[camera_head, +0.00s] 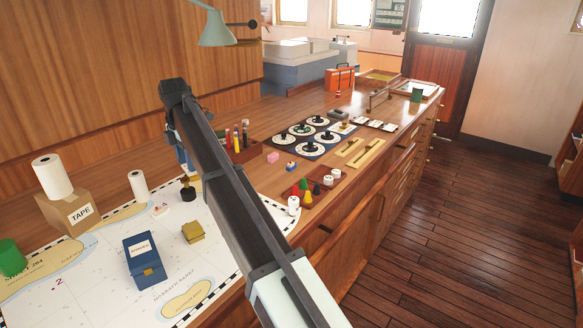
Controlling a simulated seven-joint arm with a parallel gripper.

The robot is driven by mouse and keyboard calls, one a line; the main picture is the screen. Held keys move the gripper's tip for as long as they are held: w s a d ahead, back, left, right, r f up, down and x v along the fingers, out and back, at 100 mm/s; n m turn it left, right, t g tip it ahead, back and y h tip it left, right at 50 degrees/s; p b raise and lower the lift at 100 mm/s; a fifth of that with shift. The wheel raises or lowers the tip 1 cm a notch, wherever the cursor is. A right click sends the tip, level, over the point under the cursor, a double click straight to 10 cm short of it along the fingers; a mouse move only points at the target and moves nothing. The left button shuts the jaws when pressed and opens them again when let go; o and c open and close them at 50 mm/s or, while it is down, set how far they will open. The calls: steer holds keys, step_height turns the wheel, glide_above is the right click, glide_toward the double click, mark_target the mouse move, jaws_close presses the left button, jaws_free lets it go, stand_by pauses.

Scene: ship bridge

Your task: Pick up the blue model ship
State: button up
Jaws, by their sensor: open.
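I cannot make out the blue model ship for certain. A tiny white and blue piece (291,166), too small to identify, sits on the wooden counter right of my arm, near a pink block. My dark arm crosses the middle of the view from the lower right up to a bend at the upper left. The part beyond the bend drops behind the arm, where a bit of blue (182,157) shows; I cannot tell what it belongs to. My gripper's fingertips are hidden, as is the counter behind the arm.
A sea chart (92,285) on the left carries a dark blue box (145,262), a small yellow box (193,232) and a black stamp (188,191). A tape box (68,212) stands behind. A tray of colored cones (305,191) and round dials (309,137) lie right of my arm.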

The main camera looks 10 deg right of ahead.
steer(key=w+d+m, duration=0.1)
steer(key=w+d, duration=0.3)
steer(key=d, duration=0.6)
steer(key=w+d+m, duration=0.2)
steer(key=w+d, duration=0.2)
steer(key=d, duration=0.6)
steer(key=w+d+m, duration=0.1)
steer(key=w+d, duration=0.3)
steer(key=d, duration=0.7)
steer(key=n, duration=0.6)
glide_above(291, 162)
steer(key=d, duration=0.1)
steer(key=f, duration=0.6)
steer(key=shift+w+f, duration=0.2)
steer(key=shift+f, duration=0.2)
steer(key=shift+w+a+f, duration=0.15)
steer(key=shift+a+f, duration=0.05)
steer(key=shift+f, duration=1.15)
steer(key=shift+w+a+f, duration=0.1)
steer(key=shift+a+f, duration=0.05)
steer(key=shift+f, duration=1.2)
steer(key=shift+c, duration=0.2)
jaws_close()
